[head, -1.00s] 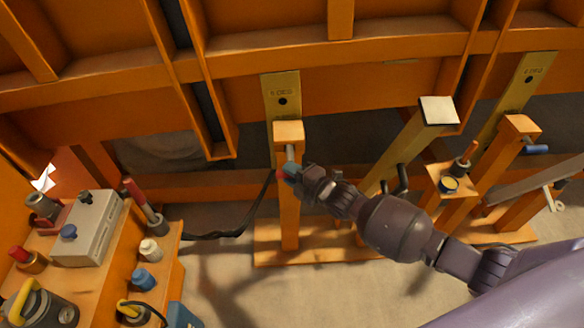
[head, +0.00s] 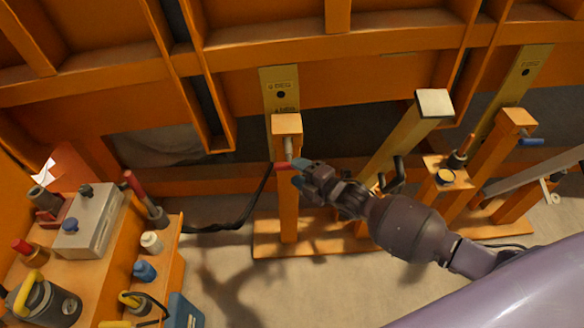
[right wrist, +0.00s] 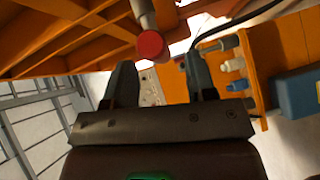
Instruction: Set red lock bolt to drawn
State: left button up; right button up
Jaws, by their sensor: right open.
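The red lock bolt shows in the head view as a red end (head: 282,167) on the orange post (head: 287,205), below a short grey rod. In the right wrist view its round red knob (right wrist: 151,45) sits on a grey shaft, ahead of the jaws. My right gripper (head: 300,168) is just right of the knob in the head view. Its two fingers (right wrist: 160,75) are apart, with nothing between them; the knob appears beyond their tips. I cannot tell the exact gap to the knob. My left gripper is not in view.
The orange sandbed frame (head: 400,55) spans the top. A gold plate with a hole (head: 281,93) is behind the post. A padded prop (head: 434,103) and another post (head: 517,118) stand right. A cluttered bench (head: 175,262) is at lower left. A black cable (head: 225,227) runs left of the post.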

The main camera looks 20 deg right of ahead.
jog(key=v, duration=0.7)
jog(key=shift+s+p, duration=0.2)
jog(key=shift+p, duration=0.2)
jog(key=s+d+f+m+g+h, duration=0.1)
jog(key=s+m+h, duration=0.3)
jog(key=s+m, duration=0.6)
jog(key=s+d+f+m+g+h, duration=0.2)
jog(key=s+f+m+h, duration=0.1)
jog(key=s+m, duration=0.8)
jog(key=shift+s+d+f+h+p, duration=0.3)
jog(key=shift+s+h+p, duration=0.1)
jog(key=shift+s+h, duration=0.3)
jog(key=shift+c, duration=0.8)
